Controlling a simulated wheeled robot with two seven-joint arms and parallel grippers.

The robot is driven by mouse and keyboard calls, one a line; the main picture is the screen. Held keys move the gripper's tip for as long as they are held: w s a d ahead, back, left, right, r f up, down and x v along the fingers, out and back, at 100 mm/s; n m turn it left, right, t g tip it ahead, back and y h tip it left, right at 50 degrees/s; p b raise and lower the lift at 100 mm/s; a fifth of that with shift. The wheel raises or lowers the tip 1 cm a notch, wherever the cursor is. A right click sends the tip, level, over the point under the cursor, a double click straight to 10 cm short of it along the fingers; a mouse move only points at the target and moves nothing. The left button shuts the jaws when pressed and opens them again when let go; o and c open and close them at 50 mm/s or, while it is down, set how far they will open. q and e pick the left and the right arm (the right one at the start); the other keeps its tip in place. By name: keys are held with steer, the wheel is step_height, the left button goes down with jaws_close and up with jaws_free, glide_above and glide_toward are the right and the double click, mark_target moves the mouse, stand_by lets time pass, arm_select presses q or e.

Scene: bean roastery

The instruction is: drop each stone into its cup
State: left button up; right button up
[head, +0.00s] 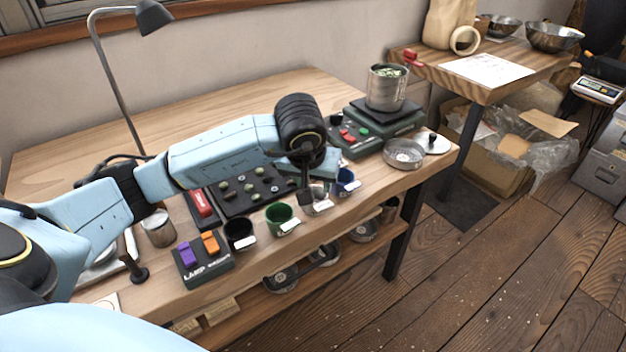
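A dark tray (233,208) on the workbench holds several small stones, some greenish and some brownish. Along the bench's front edge stand a black cup (238,232), a green cup (279,216), a pale cup (319,205) partly hidden by my gripper, and a blue cup (346,181), with white labels at their fronts. My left gripper (305,186) points down just above or behind the pale cup, right of the tray. Its fingers are small and dark, and I cannot tell whether they are apart or hold a stone. My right gripper is not in view.
A lamp switch box (203,262) with purple and orange switches stands left of the cups. A metal can (387,88) sits on a scale at the right. A metal dish (403,153) lies near the bench's right end. The desk lamp (118,75) rises behind my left arm.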

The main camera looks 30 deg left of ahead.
arm_select(q)
steer(key=p+v, duration=0.3)
steer(key=v, duration=1)
steer(key=shift+r, duration=0.2)
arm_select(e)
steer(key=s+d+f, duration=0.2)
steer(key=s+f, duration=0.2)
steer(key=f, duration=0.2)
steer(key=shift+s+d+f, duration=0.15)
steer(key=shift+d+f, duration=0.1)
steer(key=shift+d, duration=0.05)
arm_select(q)
steer(key=shift+s, duration=0.15)
steer(key=shift+r, duration=0.1)
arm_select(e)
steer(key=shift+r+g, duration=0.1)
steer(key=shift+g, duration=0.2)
